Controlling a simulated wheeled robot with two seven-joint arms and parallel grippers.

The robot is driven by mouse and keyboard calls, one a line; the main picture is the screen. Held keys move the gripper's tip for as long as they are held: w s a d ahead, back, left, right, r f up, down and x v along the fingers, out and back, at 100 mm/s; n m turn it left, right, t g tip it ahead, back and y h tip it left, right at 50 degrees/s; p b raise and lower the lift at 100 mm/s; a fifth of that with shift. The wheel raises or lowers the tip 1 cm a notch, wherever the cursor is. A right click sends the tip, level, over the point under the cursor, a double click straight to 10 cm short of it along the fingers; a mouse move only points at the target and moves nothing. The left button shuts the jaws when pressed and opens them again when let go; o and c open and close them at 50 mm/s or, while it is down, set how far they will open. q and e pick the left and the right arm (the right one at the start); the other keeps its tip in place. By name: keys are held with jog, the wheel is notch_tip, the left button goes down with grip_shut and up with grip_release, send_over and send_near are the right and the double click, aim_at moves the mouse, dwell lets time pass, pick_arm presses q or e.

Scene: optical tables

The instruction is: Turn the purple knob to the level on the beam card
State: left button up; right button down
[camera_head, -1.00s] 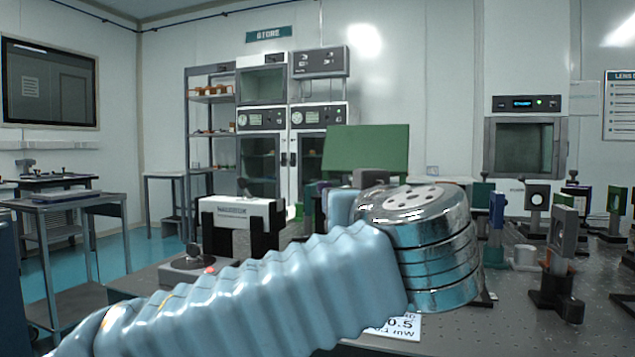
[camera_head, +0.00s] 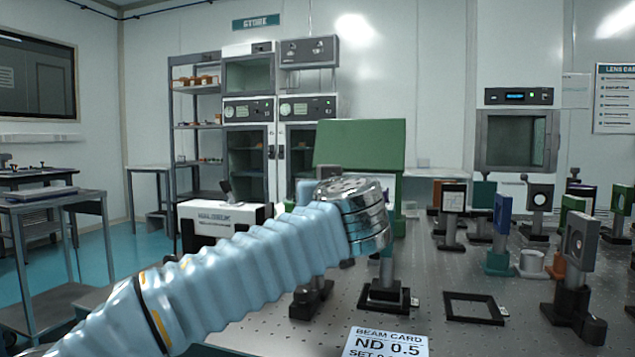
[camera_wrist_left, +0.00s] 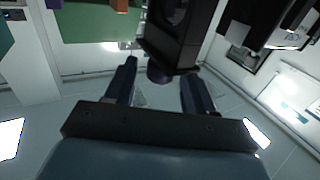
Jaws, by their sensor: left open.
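My left arm crosses the head view, with its metal wrist at centre hiding the hand beyond it. In the left wrist view my left gripper (camera_wrist_left: 158,88) is open, its two dark fingers apart. A dark purple round part, apparently the purple knob (camera_wrist_left: 158,75), shows between and just beyond the fingertips, under a black block-shaped mount (camera_wrist_left: 172,48). I cannot tell whether the fingers touch it. The knob is not visible in the head view. The white beam card (camera_head: 385,345) lies at the bottom of the head view, reading "ND 0.5"; its lowest line, starting "SET 0", is cut off.
The perforated optical table (camera_head: 420,262) carries a post on a black base (camera_head: 388,299), a flat black square frame (camera_head: 473,308), and several optic mounts at right, including a grey one (camera_head: 580,240). A green panel (camera_head: 360,145) stands behind my wrist. Bare tabletop shows around the frame.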

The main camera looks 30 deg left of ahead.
pick_arm(q)
jog(key=shift+w+a, duration=0.45)
jog(key=shift+w, duration=0.15)
